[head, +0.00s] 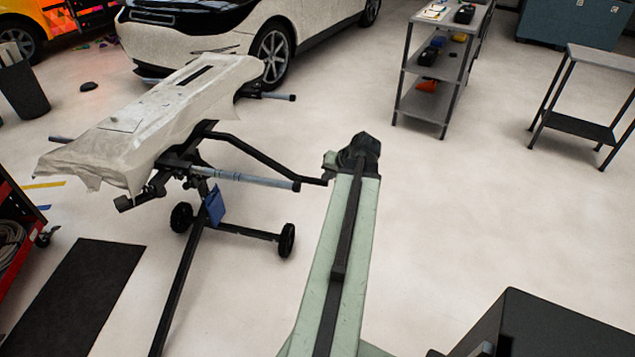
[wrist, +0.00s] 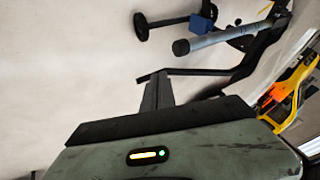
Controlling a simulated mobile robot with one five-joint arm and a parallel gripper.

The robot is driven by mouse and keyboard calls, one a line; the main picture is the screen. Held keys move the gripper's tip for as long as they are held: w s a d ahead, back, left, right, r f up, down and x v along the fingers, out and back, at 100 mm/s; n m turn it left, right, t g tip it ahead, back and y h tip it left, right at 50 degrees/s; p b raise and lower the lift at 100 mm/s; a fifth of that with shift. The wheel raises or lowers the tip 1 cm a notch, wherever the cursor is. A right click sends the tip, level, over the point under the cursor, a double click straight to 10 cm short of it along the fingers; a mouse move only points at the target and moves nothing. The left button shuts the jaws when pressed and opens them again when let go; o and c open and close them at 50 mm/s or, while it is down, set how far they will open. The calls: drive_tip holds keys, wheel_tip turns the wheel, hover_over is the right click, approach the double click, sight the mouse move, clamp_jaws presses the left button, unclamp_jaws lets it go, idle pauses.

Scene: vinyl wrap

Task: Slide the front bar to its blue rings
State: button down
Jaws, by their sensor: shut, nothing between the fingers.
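The front bar (head: 255,179) is a grey-blue tube with a dark end cap, sticking out to the right from the wheeled stand (head: 190,265). It also shows in the wrist view (wrist: 215,39), its capped end toward me. Bluish bands show on it, but I cannot make out separate rings. My gripper (head: 328,172) is right of the bar's capped end, apart from it, partly hidden by my arm. In the wrist view my gripper (wrist: 156,84) is shut and empty, its tips by the end of a thin bent black arm of the stand (wrist: 190,72). I cannot tell if they touch.
A draped pale panel (head: 150,115) lies on top of the stand. A blue tag (head: 215,205) hangs below the bar. A white car (head: 220,35) stands behind. A shelf cart (head: 440,75) and a small table (head: 580,125) are at the right. The floor right of the stand is clear.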

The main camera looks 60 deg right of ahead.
drive_tip(key=w+f+b, duration=0.6)
drive_tip(key=w+f, duration=0.1)
drive_tip(key=w, duration=0.1)
drive_tip(key=shift+w+d, duration=0.2)
drive_tip(key=shift+d, duration=0.05)
drive_tip(key=shift+a+f, duration=0.1)
drive_tip(key=shift+a, duration=0.05)
